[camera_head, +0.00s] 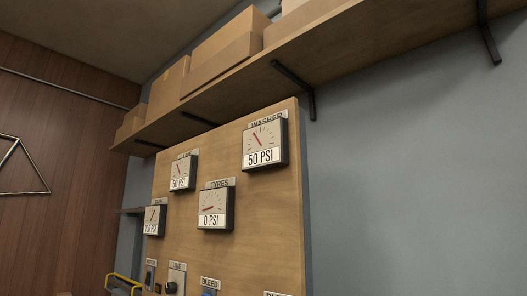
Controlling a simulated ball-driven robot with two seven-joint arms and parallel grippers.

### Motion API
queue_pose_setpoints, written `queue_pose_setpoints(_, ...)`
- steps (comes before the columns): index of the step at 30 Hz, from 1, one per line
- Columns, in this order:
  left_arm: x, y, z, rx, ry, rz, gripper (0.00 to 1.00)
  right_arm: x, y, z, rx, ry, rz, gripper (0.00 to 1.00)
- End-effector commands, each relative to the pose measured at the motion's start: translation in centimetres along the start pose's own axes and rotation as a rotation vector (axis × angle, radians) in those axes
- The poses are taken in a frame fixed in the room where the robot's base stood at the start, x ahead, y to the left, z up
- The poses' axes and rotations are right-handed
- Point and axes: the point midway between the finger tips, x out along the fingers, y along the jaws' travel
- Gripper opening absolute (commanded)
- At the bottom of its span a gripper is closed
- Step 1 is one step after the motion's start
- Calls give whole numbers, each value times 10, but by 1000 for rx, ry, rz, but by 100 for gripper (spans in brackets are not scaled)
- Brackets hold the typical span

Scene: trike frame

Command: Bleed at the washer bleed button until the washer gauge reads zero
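The washer gauge (264,145) hangs high at the right of a wooden panel (246,240). Its sign reads WASHER, its needle is red, and its plate reads 50 PSI. A BLEED label (210,283) is at the bottom edge of the view with a blue part (208,292) under it, cut off by the frame. I cannot tell whether this is the washer bleed button. Another label (277,294) to its right is cut off and unreadable. Neither gripper is in view.
The tyres gauge (215,208) reads 0 PSI. Another gauge (182,172) reads 50 PSI, and a smaller one (155,220) is hard to read. A switch plate labelled LINE (177,279) is below. A shelf (350,40) with cardboard boxes (222,52) overhangs the panel. Bare wall lies right.

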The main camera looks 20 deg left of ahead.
Motion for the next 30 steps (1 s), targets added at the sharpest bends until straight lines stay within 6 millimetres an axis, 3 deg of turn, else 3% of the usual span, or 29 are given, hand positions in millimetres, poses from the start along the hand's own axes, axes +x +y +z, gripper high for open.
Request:
queue_pose_setpoints(13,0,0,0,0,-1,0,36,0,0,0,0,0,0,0)
queue_pose_setpoints(14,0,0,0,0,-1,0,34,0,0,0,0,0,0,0)
queue_pose_setpoints(18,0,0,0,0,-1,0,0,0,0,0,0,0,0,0)
queue_pose_setpoints(30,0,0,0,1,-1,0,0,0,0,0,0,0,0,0)
